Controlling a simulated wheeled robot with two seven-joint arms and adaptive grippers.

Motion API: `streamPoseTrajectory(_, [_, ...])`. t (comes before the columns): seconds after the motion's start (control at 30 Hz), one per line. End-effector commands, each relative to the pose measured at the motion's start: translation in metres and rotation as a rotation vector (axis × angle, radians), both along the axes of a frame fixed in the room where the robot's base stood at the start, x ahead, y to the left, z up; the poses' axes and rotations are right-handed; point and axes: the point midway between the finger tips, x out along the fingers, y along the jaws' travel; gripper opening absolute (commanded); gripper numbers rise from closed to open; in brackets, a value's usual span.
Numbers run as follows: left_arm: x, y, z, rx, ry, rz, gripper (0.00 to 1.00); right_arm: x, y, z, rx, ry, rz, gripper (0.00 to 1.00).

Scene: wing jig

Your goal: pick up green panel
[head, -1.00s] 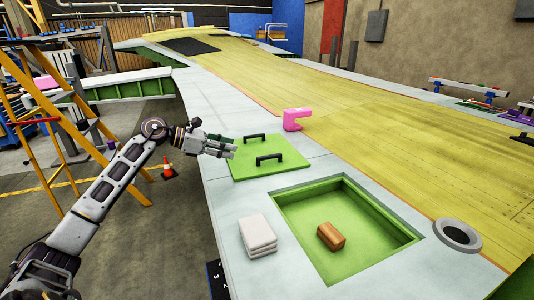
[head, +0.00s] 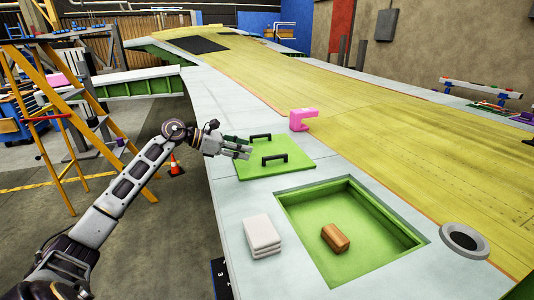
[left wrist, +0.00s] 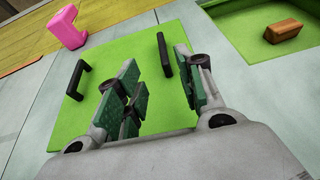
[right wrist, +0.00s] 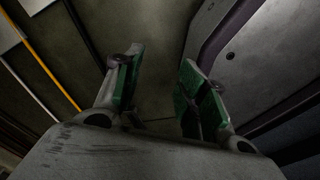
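The green panel (head: 298,165) lies flat on the pale wing surface, beside the recessed green bay. It has two black handles, one farther (head: 260,137) and one nearer (head: 274,159). My left gripper (head: 248,149) is at the panel's left edge, pointing across it. In the left wrist view the panel (left wrist: 110,100) lies beyond my left gripper (left wrist: 160,85); its fingers are apart with nothing between them. The two handles stand ahead, near the fingertips. In the right wrist view my right gripper (right wrist: 162,75) is open and empty.
The open green bay (head: 375,255) holds a wooden block (head: 335,238). A stack of white cloths or pads (head: 262,235) lies left of it. A pink bracket (head: 301,120) stands behind the panel. A round ring (head: 464,240) sits right of the bay. A yellow ladder (head: 75,120) stands left on the floor.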

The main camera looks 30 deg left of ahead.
Motion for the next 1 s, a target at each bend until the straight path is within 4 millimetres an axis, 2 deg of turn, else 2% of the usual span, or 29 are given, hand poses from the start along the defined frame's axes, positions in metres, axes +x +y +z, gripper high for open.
streamPoseTrajectory(0.1, [0.008, -0.008, -0.004, -0.003, 0.0, -0.001, 0.38, 0.007, -0.006, 0.005, -0.007, -0.008, 0.001, 0.4])
streamPoseTrajectory(0.23, [0.017, -0.018, -0.008, -0.003, 0.0, -0.001, 0.38, 0.008, -0.003, 0.008, -0.003, -0.01, 0.0, 0.4])
streamPoseTrajectory(0.5, [0.034, -0.034, -0.019, -0.002, 0.0, -0.001, 0.38, -0.004, 0.013, 0.011, 0.014, 0.006, 0.0, 0.4])
streamPoseTrajectory(0.77, [0.038, -0.038, -0.022, 0.0, 0.0, -0.001, 0.38, -0.016, 0.022, 0.01, 0.023, 0.019, -0.002, 0.4])
streamPoseTrajectory(1.0, [0.038, -0.038, -0.022, -0.001, 0.001, -0.001, 0.38, -0.014, 0.021, 0.011, 0.022, 0.016, -0.002, 0.4])
